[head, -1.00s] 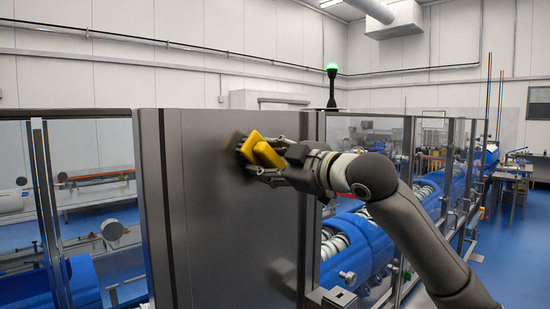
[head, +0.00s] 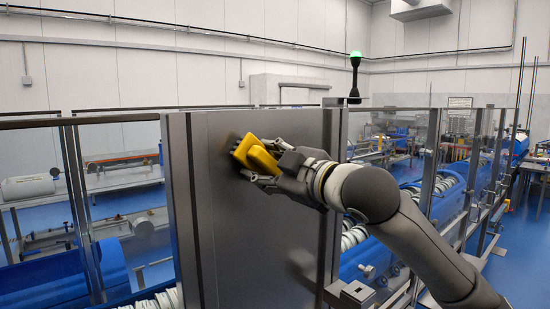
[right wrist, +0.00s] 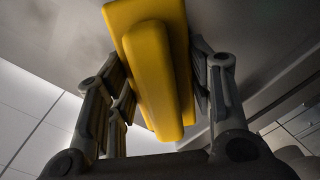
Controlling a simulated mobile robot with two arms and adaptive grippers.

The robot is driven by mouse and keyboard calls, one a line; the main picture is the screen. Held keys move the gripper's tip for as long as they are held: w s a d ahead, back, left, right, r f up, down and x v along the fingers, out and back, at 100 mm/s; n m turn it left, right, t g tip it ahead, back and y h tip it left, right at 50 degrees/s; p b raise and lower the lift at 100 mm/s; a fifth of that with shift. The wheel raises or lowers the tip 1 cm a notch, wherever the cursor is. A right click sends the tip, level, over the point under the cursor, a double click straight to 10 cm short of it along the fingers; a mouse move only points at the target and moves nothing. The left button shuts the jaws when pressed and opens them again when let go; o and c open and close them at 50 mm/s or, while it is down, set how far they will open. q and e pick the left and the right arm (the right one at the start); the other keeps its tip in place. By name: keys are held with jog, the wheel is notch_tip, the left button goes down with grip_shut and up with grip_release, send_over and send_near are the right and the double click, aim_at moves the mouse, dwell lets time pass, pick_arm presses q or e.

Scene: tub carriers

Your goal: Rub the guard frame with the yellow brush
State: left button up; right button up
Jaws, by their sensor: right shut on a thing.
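The yellow brush (head: 254,154) is held in my right gripper (head: 262,160), whose fingers are shut on its yellow body from both sides. Its dark bristles face the upper middle of a dark grey metal panel of the guard frame (head: 265,240) and appear to touch it; the exact contact is hard to see. In the right wrist view, the brush (right wrist: 152,70) shows between the fingers, close to the grey panel surface (right wrist: 50,35). Its bristle side is hidden there. My left gripper is not in view.
Clear guard panes in grey posts (head: 430,160) run on both sides of the panel. Behind them is blue machinery (head: 375,250) with white rollers. A green signal lamp (head: 355,57) stands above the panel's right edge.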

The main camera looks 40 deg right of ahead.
aim_at(307, 144)
jog(key=shift+d+r+p, duration=0.1)
jog(key=shift+r+p, duration=0.2)
jog(key=shift+r, duration=0.75)
jog(key=shift+d+f+b, duration=0.1)
jog(key=shift+d+b, duration=0.2)
jog(key=shift+d, duration=0.35)
jog(key=shift+w+d, duration=0.15)
jog(key=shift+d, duration=1.05)
jog(key=shift+w+d+b, duration=0.15)
jog(key=shift+d+b, duration=0.3)
jog(key=shift+d, duration=1.4)
jog(key=shift+w+d+b, duration=0.15)
jog(key=shift+d+b, duration=0.3)
jog(key=shift+d, duration=1.45)
jog(key=shift+w+d+b, duration=0.15)
jog(key=shift+d+b, duration=0.3)
jog(key=shift+d, duration=1.4)
jog(key=shift+a, duration=0.1)
